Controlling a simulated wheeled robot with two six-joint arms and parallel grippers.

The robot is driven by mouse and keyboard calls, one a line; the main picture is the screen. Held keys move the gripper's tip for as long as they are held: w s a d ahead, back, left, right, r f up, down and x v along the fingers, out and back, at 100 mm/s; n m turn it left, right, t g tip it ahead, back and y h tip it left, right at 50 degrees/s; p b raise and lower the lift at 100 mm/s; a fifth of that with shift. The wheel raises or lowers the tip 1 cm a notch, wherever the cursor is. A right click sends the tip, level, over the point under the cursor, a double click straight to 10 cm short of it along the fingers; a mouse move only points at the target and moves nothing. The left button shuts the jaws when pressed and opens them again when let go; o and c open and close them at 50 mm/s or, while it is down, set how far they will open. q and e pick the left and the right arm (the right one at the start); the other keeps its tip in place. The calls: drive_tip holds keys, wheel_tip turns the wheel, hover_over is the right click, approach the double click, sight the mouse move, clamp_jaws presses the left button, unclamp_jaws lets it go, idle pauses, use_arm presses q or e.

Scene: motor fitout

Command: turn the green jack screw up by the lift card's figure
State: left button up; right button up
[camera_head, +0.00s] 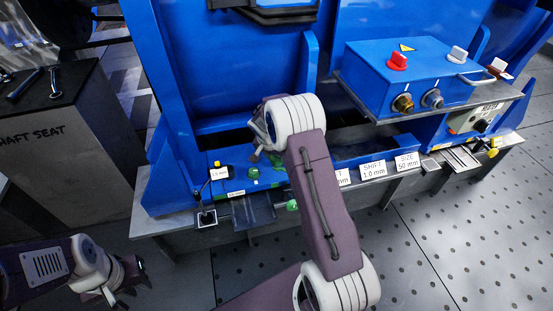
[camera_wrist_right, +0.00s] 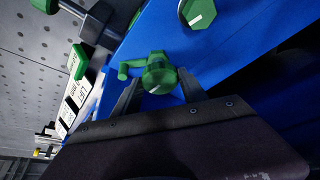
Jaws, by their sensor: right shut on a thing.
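The green jack screw (camera_wrist_right: 158,75) has a round head with a pale mark and a side lever. In the right wrist view it sits between the fingers of my right gripper (camera_wrist_right: 158,88), which is shut on it. In the head view my right gripper (camera_head: 262,143) is over the blue bench, and my arm hides part of that area. The lift card (camera_head: 342,177) is mostly covered by my right arm; only its "mm" end shows. It also shows tilted in the right wrist view (camera_wrist_right: 80,92), its figure unreadable. My left gripper (camera_head: 114,286) is low at left, away from the bench.
Cards reading "SHIFT 1.0 mm" (camera_head: 373,169) and "SIZE 50 mm" (camera_head: 407,161) stand along the front edge. A blue control box (camera_head: 405,80) with red and grey knobs sits right. Another green knob (camera_wrist_right: 197,12) is near the screw.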

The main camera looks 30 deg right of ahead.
drive_tip(key=shift+w+f+m+h+b, duration=0.1)
drive_tip(key=shift+m+h+b, duration=0.3)
drive_tip(key=shift+m, duration=0.5)
drive_tip(key=shift+a+m+g, duration=0.1)
drive_tip(key=shift+m+g, duration=0.3)
drive_tip(key=shift+m, duration=0.1)
drive_tip(key=shift+w+r+m+g, duration=0.1)
drive_tip(key=shift+r+m+g, duration=0.15)
drive_tip(key=shift+m, duration=0.55)
drive_tip(key=m+g+p, duration=0.2)
drive_tip(key=m+p, duration=0.1)
drive_tip(key=m, duration=0.1)
drive_tip(key=shift+w, duration=0.15)
drive_tip(key=shift+w+f+m+g+p, duration=0.15)
drive_tip(key=shift+m+g+p, duration=0.55)
drive_tip(key=shift+m, duration=1.2)
drive_tip(key=o, duration=1.4)
